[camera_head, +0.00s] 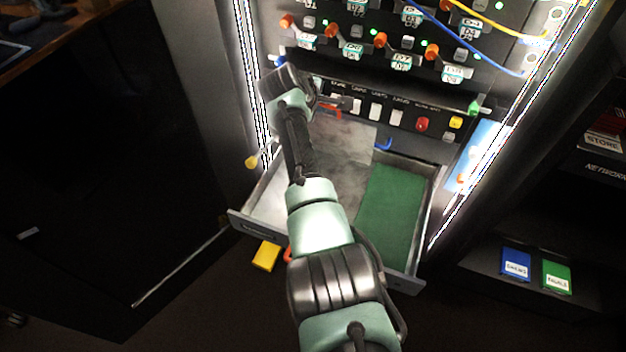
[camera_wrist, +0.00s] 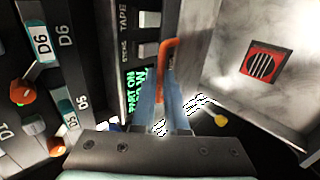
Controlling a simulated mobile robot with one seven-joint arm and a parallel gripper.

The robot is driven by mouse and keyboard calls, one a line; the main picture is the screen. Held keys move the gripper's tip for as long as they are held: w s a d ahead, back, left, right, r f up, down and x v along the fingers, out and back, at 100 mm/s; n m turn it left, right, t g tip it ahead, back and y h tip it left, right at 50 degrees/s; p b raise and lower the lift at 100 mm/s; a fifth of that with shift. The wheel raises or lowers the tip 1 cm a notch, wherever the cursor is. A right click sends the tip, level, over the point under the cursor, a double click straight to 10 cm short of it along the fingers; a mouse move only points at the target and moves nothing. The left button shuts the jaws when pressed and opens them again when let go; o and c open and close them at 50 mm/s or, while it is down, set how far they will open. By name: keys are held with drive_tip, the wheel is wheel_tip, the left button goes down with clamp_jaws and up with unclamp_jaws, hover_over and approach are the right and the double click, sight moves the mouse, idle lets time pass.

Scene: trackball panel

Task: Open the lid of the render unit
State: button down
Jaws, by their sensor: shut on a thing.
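My gripper (camera_wrist: 164,92) points away from the camera in the wrist view, its two blue-grey fingers closed around an orange handle (camera_wrist: 168,52). In the head view the handle shows as a small orange-red bar (camera_head: 331,114), partly hidden by my wrist, at the upper edge of a grey mottled panel (camera_head: 347,150). This panel seems to be the lid; I cannot tell its exact tilt. In the wrist view a grey mottled surface (camera_wrist: 222,72) with a red and black grille square (camera_wrist: 265,62) lies right of my fingers.
A drawer (camera_head: 405,280) with a green mat (camera_head: 388,215) stands pulled out below the rack. Rows of orange knobs (camera_head: 432,51), switches and a blue cable (camera_head: 455,45) are close above. A yellow knob (camera_head: 252,162) sticks out at the left. A yellow block (camera_head: 265,256) shows below the drawer.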

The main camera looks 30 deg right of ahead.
drive_tip(key=shift+w+d, duration=0.2)
drive_tip(key=shift+d, duration=0.1)
drive_tip(key=shift+w+d+b, duration=0.1)
drive_tip(key=shift+b, duration=0.4)
drive_tip(key=shift+w+d+b, duration=0.1)
drive_tip(key=shift+b, duration=0.25)
drive_tip(key=w+d+b, duration=0.1)
drive_tip(key=b, duration=0.2)
drive_tip(key=shift+d, duration=0.25)
drive_tip(key=shift+w+d+b, duration=0.25)
drive_tip(key=shift+b, duration=0.7)
drive_tip(key=shift+r, duration=0.2)
drive_tip(key=shift+w+d, duration=0.15)
